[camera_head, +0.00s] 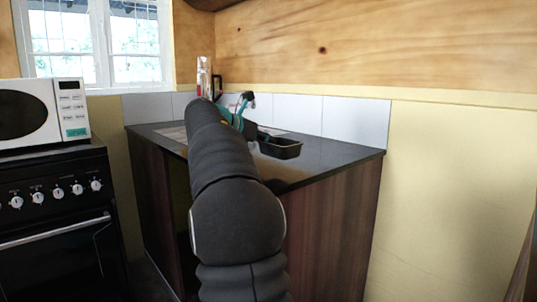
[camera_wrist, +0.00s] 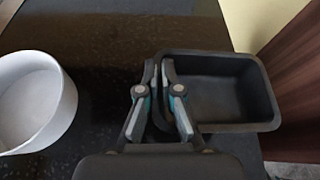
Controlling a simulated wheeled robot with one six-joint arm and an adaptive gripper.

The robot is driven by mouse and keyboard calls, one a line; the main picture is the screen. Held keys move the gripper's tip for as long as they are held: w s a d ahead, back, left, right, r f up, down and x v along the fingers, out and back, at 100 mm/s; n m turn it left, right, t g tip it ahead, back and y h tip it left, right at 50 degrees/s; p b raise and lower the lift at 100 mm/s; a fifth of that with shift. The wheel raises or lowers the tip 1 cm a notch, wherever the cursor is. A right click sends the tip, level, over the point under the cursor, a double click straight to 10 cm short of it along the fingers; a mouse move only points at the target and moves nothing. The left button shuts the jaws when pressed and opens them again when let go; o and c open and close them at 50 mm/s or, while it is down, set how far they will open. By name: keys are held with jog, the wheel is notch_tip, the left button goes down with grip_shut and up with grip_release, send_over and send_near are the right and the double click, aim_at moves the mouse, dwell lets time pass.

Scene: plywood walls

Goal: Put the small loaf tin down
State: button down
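The small loaf tin (camera_wrist: 222,92) is a dark, rectangular, open-topped tin, empty inside. In the wrist view my gripper (camera_wrist: 159,72) has one finger on each side of the tin's left wall, closed on it near the rim. In the head view the tin (camera_head: 281,149) is at the dark countertop (camera_head: 325,157), to the right of my arm. It looks level and at or just above the surface; I cannot tell whether its base touches. My arm hides part of the gripper and the tin's left end there.
A white round dish (camera_wrist: 35,100) stands on the counter left of my gripper. A red-and-white item (camera_head: 203,76) is at the back by the tiled wall (camera_head: 355,121). A stove (camera_head: 55,210) with a microwave (camera_head: 40,112) stands left. Counter right of the tin is clear.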

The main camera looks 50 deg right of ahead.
aim_at(268, 165)
jog(key=shift+f+b, duration=0.55)
jog(key=shift+f, duration=1.4)
jog(key=c, duration=1.3)
grip_release()
jog(key=shift+f, duration=0.15)
jog(key=shift+a+r, duration=0.1)
jog(key=shift+r, duration=0.1)
jog(key=p+v, duration=0.1)
jog(key=v, duration=1)
jog(key=shift+a+r, duration=0.1)
jog(key=shift+a, duration=0.25)
